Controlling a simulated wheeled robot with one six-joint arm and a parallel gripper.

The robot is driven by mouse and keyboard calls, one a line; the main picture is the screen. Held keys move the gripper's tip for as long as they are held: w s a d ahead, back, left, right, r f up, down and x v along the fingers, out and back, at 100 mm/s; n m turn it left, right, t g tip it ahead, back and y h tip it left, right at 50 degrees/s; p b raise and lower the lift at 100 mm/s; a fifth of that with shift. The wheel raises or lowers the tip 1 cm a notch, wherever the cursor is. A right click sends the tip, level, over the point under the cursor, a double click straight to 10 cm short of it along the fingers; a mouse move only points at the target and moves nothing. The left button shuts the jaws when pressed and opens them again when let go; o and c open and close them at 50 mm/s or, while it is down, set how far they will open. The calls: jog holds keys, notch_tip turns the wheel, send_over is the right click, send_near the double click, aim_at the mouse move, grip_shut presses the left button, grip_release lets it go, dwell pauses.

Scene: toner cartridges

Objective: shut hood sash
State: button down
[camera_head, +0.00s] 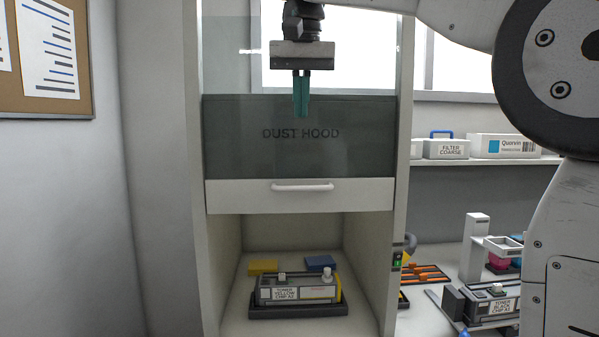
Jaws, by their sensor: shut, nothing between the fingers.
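The hood sash (240,196) is a pale panel with a white bar handle (302,187), below a dark panel lettered "DUST HOOD" (300,133). The sash is partly raised, with an open gap below it into the dust hood (215,270). My gripper (301,112) points down in front of the dark panel, above the handle and apart from it in the picture. Its teal fingers are together with nothing between them. How far it stands from the panel is hard to tell.
At right are a black toner cartridge (492,304), a white stand (474,245) and shelf boxes (505,146).

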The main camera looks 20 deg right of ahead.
aim_at(300, 172)
jog(key=f, duration=0.4)
jog(key=w+f, duration=0.1)
jog(key=f, duration=0.4)
jog(key=w+f, duration=0.1)
jog(key=f, duration=0.3)
jog(key=shift+w+d+f, duration=0.25)
jog(key=shift+d, duration=0.15)
notch_tip(300, 172, down, 36)
jog(key=shift+s+r, duration=0.15)
jog(key=shift+r, duration=0.05)
